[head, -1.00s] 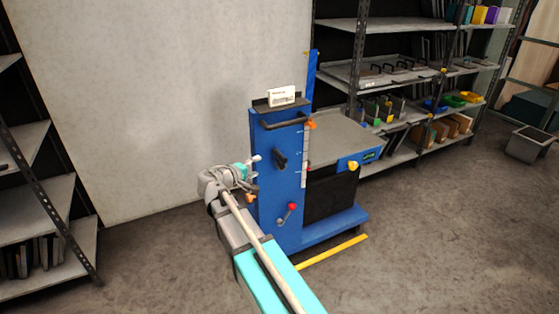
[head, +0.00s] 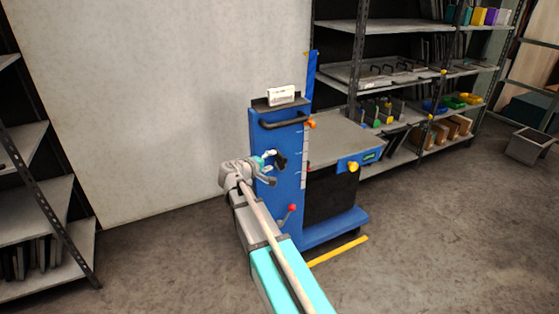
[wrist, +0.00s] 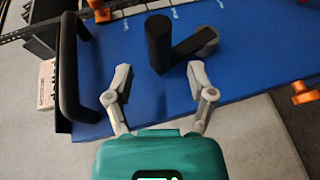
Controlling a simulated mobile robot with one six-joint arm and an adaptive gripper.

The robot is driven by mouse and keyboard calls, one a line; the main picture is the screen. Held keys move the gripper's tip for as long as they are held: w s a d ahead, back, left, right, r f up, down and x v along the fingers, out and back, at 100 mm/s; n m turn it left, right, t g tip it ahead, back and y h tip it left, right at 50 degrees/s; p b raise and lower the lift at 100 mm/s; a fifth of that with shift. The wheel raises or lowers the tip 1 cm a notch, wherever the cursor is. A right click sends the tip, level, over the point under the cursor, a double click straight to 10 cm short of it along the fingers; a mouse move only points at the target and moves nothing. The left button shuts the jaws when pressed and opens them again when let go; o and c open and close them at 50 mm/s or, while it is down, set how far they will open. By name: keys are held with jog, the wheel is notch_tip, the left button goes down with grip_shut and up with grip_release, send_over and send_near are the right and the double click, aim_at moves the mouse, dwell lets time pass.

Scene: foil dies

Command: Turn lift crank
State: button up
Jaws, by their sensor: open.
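The lift crank (head: 281,160) is a black arm with a cylindrical grip on the front of the blue lift column (head: 284,205). In the wrist view, the crank's upright black grip (wrist: 159,43) stands ahead of my gripper (wrist: 160,80), roughly between the lines of its two fingers. The crank arm runs right from the grip to a grey round hub (wrist: 204,40). My gripper is open and empty, with its fingertips just short of the grip. In the head view, my gripper (head: 269,167) is at the column's front beside the crank and partly covers it.
A black push handle (wrist: 75,70) is left of the fingers in the wrist view. A red-knobbed lever (head: 291,211) sits lower on the column.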

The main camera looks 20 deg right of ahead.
aim_at(278, 158)
jog(key=shift+b+x, duration=0.5)
jog(key=shift+x, duration=2.45)
grip_shut()
jog(key=shift+a, duration=0.15)
jog(key=shift+s, duration=0.1)
